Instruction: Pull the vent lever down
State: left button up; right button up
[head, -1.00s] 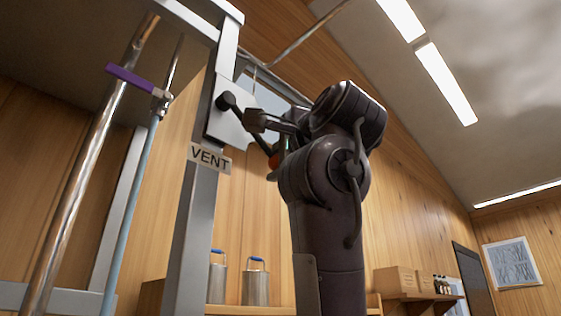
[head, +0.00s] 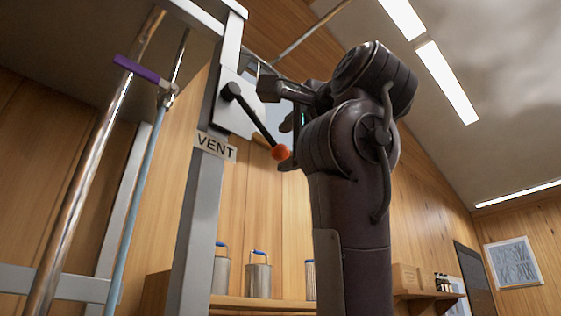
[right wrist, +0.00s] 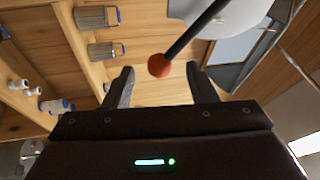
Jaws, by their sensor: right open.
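The vent lever (head: 256,121) is a black rod with an orange ball knob (head: 281,153). It slants down and right from its pivot on a pale plate (head: 228,117) above the VENT sign (head: 215,147). My right gripper (right wrist: 160,69) is open. In the right wrist view the orange knob (right wrist: 159,66) shows between its two fingertips, and I see no finger closed on it. In the head view my right arm comes up right of the lever, and its dark wrist hides part of the gripper. My left gripper is not in view.
A grey post (head: 197,230) carries the sign. At the left are a metal pipe (head: 85,180) and a thin blue rod with a purple handle (head: 136,69). Metal cans (head: 258,277) stand on a wooden shelf (head: 262,303) behind.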

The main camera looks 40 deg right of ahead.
jog(key=v, duration=0.3)
jog(key=shift+b, duration=0.35)
